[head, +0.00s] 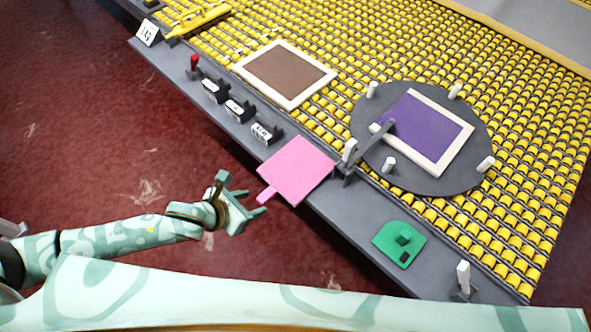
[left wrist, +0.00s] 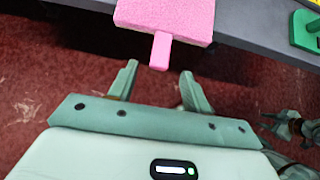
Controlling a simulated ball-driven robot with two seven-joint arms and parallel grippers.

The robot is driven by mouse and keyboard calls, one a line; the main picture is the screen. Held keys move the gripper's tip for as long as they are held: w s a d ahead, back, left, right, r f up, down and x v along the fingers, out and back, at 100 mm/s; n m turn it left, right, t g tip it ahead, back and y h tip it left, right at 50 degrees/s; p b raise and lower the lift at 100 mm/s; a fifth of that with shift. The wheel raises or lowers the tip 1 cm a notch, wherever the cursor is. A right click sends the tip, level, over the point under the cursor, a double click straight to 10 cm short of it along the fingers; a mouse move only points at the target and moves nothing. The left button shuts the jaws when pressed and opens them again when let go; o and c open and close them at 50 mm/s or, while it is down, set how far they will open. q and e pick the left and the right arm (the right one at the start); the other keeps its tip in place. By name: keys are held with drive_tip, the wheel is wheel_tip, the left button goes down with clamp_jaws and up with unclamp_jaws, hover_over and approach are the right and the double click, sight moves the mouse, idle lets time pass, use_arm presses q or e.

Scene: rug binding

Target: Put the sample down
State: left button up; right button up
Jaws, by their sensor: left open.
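The pink sample (head: 296,170), a flat square with a short tab, lies on the grey ledge (head: 215,117) and juts over its front edge. The tab points out toward my left gripper (head: 256,201). My left gripper is open and empty just off the ledge. In the left wrist view the sample (left wrist: 166,18) is ahead, and its tab reaches toward the gap between the open fingers (left wrist: 159,70). The fingers do not visibly touch the tab.
The yellow roller bed (head: 400,45) holds a brown bound piece (head: 284,75) and a dark round plate (head: 365,125) with a purple bound piece (head: 428,128). Labelled blocks (head: 238,110) and a green plate (head: 400,243) stand along the ledge. Red floor (head: 90,150) is clear in front.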

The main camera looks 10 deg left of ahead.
use_arm(q)
drive_tip(key=x, duration=0.2)
drive_tip(key=shift+w+d+f, duration=0.1)
drive_tip(key=shift+w+f, duration=0.15)
clamp_jaws()
drive_tip(key=shift+r, duration=0.15)
